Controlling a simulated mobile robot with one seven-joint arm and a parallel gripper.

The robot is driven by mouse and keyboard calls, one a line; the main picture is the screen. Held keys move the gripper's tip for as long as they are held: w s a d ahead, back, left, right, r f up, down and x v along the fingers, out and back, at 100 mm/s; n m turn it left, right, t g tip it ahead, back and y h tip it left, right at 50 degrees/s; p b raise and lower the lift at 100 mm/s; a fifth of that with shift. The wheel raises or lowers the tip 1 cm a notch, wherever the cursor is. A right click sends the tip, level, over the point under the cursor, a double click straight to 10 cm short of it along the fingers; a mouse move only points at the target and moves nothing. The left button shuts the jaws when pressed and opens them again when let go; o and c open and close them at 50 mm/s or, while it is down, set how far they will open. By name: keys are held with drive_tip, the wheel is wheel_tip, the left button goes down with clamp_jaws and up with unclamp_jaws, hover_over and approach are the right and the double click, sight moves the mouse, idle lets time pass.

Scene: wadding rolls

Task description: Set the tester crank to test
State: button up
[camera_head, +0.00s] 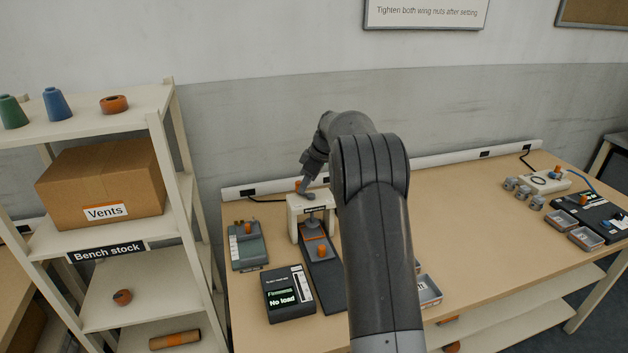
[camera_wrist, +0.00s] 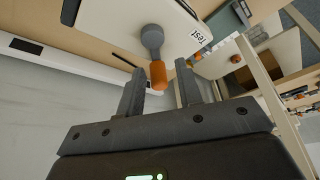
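The tester (camera_head: 311,203) is a pale frame on the bench with a dark base and a small label on its front. Its crank (camera_wrist: 153,42) has a grey lever on the white top plate and an orange handle (camera_wrist: 158,74). The handle points toward my gripper, away from the "Test" label (camera_wrist: 197,36), which lies to the right of the lever in the wrist view. My gripper (camera_wrist: 160,82) is open, with the handle's end between its fingertips and gaps on both sides. In the head view, my gripper (camera_head: 308,180) is small and partly hidden by my arm at the tester's top.
A dark readout box (camera_head: 290,294) showing "No load" stands in front of the tester. A grey device (camera_head: 247,246) stands to its left. The shelf (camera_head: 120,240) holds a "Vents" box (camera_head: 104,182).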

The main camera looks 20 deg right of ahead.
drive_tip(key=v, duration=0.9)
drive_tip(key=s+a+r+m, duration=0.2)
drive_tip(key=s+a+r, duration=0.1)
drive_tip(key=s, duration=0.5)
drive_tip(key=s+a+r+m+h, duration=0.1)
drive_tip(key=s+a+r+m, duration=0.1)
drive_tip(key=s, duration=0.6)
drive_tip(key=s+a+r+m+t+h, duration=0.1)
drive_tip(key=s+a+r+m, duration=0.1)
drive_tip(key=s+r, duration=0.3)
drive_tip(key=s+a, duration=0.1)
drive_tip(key=s, duration=0.3)
drive_tip(key=shift+a, duration=0.3)
drive_tip(key=shift+w, duration=0.1)
drive_tip(key=w+d+f+n+y, duration=0.15)
drive_tip(key=w+d+f, duration=0.3)
drive_tip(key=w, duration=0.75)
drive_tip(key=w+d+f+n, duration=0.35)
drive_tip(key=w+f, duration=0.25)
drive_tip(key=w, duration=0.7)
drive_tip(key=shift+m+g, duration=0.3)
drive_tip(key=shift+g, duration=0.1)
drive_tip(key=x, duration=1)
drive_tip(key=shift+w+f, duration=0.1)
drive_tip(key=shift+f, duration=0.25)
